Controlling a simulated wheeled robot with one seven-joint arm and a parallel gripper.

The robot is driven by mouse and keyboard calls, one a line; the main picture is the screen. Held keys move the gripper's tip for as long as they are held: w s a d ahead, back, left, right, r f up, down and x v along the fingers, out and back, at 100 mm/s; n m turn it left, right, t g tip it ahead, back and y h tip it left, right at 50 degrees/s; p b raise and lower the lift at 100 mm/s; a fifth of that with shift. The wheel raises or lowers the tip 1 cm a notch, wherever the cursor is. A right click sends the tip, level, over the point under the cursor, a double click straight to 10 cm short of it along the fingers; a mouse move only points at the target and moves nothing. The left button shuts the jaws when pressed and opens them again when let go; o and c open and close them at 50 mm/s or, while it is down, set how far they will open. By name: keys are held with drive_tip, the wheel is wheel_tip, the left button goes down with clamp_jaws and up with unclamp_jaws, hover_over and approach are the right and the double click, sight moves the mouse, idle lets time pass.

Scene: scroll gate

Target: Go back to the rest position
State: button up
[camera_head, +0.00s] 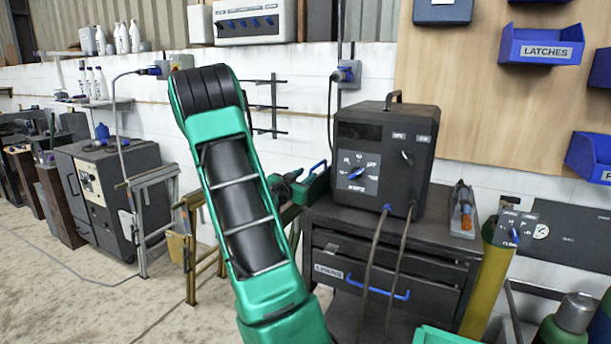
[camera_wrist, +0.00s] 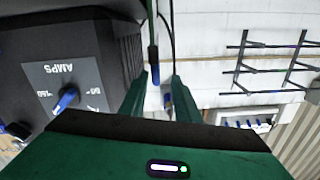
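My gripper (camera_wrist: 161,88) shows in the wrist view with its two green fingers apart. A cable with a blue-ended plug shows in the gap between them, seemingly behind against the wall; no grip on it is visible. In the head view my green arm rises in front and folds over, and my gripper (camera_head: 312,184) is just left of the welding machine, partly hidden. The dark welding machine (camera_head: 384,150) stands on a cabinet. Its front panel with the AMPS label and blue knob (camera_wrist: 66,98) shows upside down at the left of the wrist view.
The black drawer cabinet (camera_head: 405,262) carries the machine. A yellow post (camera_head: 487,285) and gas cylinders (camera_head: 570,322) stand at the right. A wall socket (camera_head: 347,72) and a bar rack (camera_head: 268,105) are behind. A grey machine (camera_head: 105,190) stands at the left.

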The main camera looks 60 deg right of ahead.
drive_tip(key=shift+a, duration=0.25)
idle(0.5)
drive_tip(key=s+a+f+n+y, duration=0.2)
drive_tip(key=s+a+n+y, duration=0.2)
drive_tip(key=a, duration=1.1)
drive_tip(key=s+a+f+n+y, duration=0.2)
drive_tip(key=s+a+n+y, duration=0.3)
drive_tip(key=a, duration=1)
drive_tip(key=s+a+f+n+y, duration=0.3)
drive_tip(key=a+y, duration=0.6)
drive_tip(key=a, duration=0.6)
drive_tip(key=s+n, duration=0.1)
drive_tip(key=s, duration=0.1)
drive_tip(key=shift+s+a+n+g, duration=0.25)
drive_tip(key=shift+s+n+g, duration=0.05)
drive_tip(key=shift+s, duration=0.05)
drive_tip(key=shift+f, duration=0.1)
